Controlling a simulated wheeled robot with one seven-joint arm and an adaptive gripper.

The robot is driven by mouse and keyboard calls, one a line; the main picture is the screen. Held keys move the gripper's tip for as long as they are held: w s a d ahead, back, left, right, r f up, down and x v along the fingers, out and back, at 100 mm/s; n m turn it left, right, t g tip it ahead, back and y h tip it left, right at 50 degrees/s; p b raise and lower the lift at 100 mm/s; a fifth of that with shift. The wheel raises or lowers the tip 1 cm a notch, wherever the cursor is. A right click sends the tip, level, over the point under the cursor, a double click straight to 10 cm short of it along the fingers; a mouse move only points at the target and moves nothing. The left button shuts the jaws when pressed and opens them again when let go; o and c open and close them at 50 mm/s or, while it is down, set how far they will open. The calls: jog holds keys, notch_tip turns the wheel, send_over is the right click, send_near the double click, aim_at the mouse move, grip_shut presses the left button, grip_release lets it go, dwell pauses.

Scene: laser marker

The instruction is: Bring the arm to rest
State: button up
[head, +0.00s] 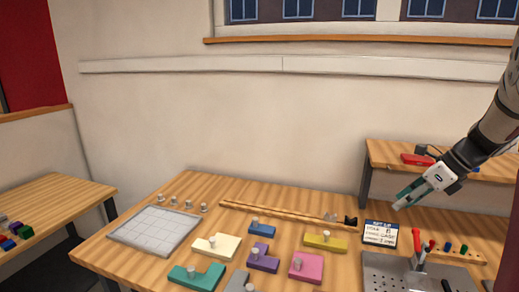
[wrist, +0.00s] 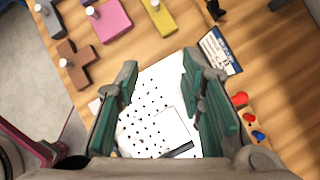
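My gripper (head: 409,194) hangs in the air at the right of the head view, above the right part of the wooden table (head: 100,250). In the wrist view its two green fingers (wrist: 160,100) stand wide apart with nothing between them. Below them lies a pale perforated plate (wrist: 155,95), which is the grey plate (head: 390,272) at the front right in the head view. My gripper touches nothing that I can see.
Knobbed blocks, among them a pink one (head: 306,267) and a yellow one (head: 325,242), lie mid-table. A grid board (head: 153,230) lies left. A small sign (head: 380,234) and a red-handled tool (head: 418,256) stand below my gripper. A second table (head: 45,215) is far left.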

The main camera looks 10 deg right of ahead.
jog(key=s+a+r+n+g+h, duration=0.1)
jog(key=s+a+r+n, duration=0.25)
jog(key=a+n, duration=0.5)
jog(key=s+a+r+n+g, duration=0.1)
jog(key=s+a+r+n, duration=0.3)
jog(key=a, duration=0.7)
jog(key=s+a+f+n+h, duration=0.1)
jog(key=s+a+n, duration=0.4)
jog(key=s+n, duration=0.2)
jog(key=s+a+n+t+h, duration=0.1)
jog(key=s+a+n+h, duration=0.1)
jog(key=s+a+n, duration=0.4)
jog(key=shift+s+f+n+t, duration=0.35)
jog(key=shift+s+n, duration=0.3)
jog(key=shift+n, duration=1.9)
